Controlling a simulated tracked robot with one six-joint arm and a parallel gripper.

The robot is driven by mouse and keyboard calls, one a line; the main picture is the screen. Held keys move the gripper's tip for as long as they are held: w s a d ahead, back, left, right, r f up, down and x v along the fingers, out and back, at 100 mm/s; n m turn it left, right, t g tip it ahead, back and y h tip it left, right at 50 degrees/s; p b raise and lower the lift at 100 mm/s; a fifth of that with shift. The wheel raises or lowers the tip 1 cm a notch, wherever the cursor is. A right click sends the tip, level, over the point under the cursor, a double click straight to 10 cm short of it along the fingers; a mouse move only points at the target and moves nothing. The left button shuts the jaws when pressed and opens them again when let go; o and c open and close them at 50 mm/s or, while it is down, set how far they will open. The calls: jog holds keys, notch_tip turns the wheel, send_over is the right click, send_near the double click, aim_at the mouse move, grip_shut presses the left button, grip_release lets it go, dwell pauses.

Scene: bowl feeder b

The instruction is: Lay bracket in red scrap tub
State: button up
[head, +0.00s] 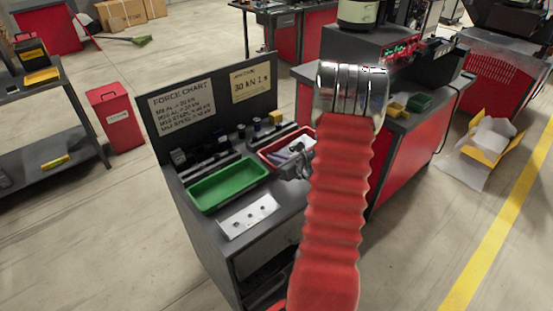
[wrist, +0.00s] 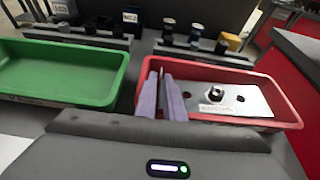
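A flat silver plate with dark holes and a nut-like part on it, seemingly the bracket (wrist: 247,101), lies inside the red scrap tub (wrist: 287,117). In the head view the red tub (head: 268,157) is partly hidden behind my arm. My gripper (wrist: 163,78) has two pale purple fingers close together, with only a thin dark gap and nothing visible between them. They are at the tub's left side, left of the plate and apart from the nut. The fingers cover the tub's left end, and I cannot tell whether they touch the plate.
A green tray (head: 228,185) stands left of the red tub. Another holed silver plate (head: 248,216) lies on the bench in front of it. Small parts on racks (wrist: 200,45) line the back, below a sign board (head: 205,100). A red-sided machine bench (head: 400,150) stands at right.

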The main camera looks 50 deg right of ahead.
jog(key=v, duration=1.2)
jog(key=shift+w+r, duration=0.1)
jog(key=shift+r, duration=0.1)
jog(key=w+a+r+n+g+y, duration=0.1)
jog(key=a+r+n+g+y, duration=0.15)
jog(key=a+n, duration=0.55)
jog(key=w+a+r+n+g+y, duration=0.1)
jog(key=w+a+r+n+y, duration=0.2)
jog(key=a, duration=0.8)
jog(key=a+r+n+g+y, duration=0.2)
jog(key=a+r+n, duration=0.3)
jog(key=a, duration=0.5)
jog(key=s+a+r+n+g+h, duration=0.2)
jog(key=s+a+r+n+g, duration=0.15)
jog(key=s+a+n, duration=0.55)
jog(key=s+a+r+n+t+h, duration=0.1)
jog(key=s+r+n+h, duration=0.3)
jog(key=n, duration=0.8)
jog(key=shift+s+a+r, duration=0.25)
jog(key=shift+s+a, duration=0.05)
jog(key=shift+a, duration=0.55)
jog(key=shift+s, duration=0.1)
